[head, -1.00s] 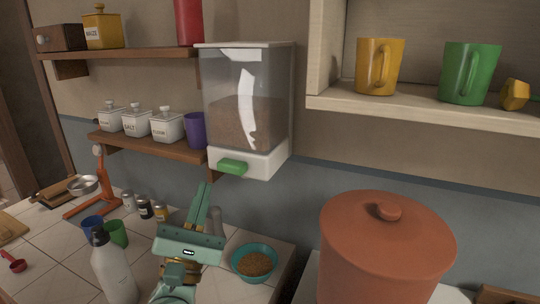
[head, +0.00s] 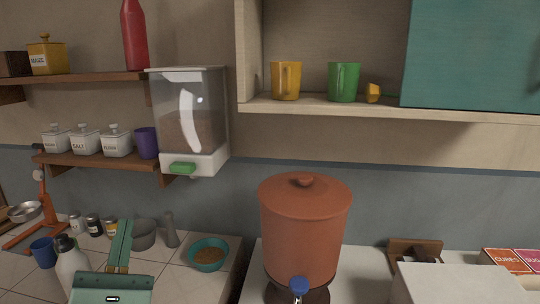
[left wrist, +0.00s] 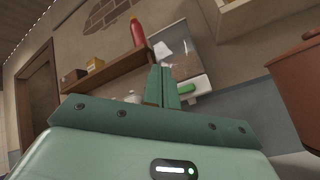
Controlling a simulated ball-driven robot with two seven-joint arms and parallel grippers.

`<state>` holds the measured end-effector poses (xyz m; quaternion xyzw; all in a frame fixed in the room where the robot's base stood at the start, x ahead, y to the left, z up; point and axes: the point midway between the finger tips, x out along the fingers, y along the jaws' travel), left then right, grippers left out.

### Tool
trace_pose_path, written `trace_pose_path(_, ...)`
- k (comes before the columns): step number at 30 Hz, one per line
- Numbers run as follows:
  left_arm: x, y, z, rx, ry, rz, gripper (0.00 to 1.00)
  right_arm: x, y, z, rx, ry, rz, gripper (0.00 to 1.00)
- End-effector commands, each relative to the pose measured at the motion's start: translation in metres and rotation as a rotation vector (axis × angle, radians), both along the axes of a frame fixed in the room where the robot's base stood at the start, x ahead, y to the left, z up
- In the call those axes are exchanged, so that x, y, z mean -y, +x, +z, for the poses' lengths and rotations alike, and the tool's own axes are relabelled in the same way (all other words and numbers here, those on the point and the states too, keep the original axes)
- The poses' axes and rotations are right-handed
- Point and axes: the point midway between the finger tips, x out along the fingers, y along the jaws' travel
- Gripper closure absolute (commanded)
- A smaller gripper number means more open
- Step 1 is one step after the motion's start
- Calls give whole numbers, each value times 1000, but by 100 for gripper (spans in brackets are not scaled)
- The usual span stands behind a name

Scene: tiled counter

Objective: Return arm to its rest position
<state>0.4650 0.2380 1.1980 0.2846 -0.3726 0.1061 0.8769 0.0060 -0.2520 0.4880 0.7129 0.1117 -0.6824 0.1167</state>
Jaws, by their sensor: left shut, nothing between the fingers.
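My left gripper (head: 121,246) is at the lower left of the head view, above the tiled counter (head: 190,283). Its teal fingers are together and point up and away, with nothing between them. In the left wrist view the closed fingers (left wrist: 162,87) stand in front of the wall shelf and the dispenser (left wrist: 180,68). A white bottle (head: 70,268) stands just left of the gripper in the head view, and a teal bowl of grain (head: 208,254) stands to its right. My right gripper does not show.
The grain dispenser (head: 188,118) with a green lever hangs on the wall. A terracotta pot with a tap (head: 304,228) stands right of the counter gap. A grey mortar (head: 143,235), small jars and a blue cup (head: 43,252) crowd the left. An upper shelf (head: 310,106) holds mugs.

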Motion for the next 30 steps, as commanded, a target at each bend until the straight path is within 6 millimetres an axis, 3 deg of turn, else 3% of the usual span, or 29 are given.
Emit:
trace_pose_path(5,17,-3,-11,-38,162,50,100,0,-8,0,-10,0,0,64)
trace_pose_path(11,38,-7,-30,-89,399,122,100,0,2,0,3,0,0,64)
trace_pose_path(17,65,-15,-68,-156,787,227,100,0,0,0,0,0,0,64)
trace_pose_path(20,77,-21,-98,-196,1066,290,100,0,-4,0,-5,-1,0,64)
trace_pose_path(24,83,-38,-156,-251,1573,365,100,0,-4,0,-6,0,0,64)
trace_pose_path(26,78,-50,-187,-272,1843,380,100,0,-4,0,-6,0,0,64)
trace_pose_path(30,47,-87,-248,-295,2449,321,100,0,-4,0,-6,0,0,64)
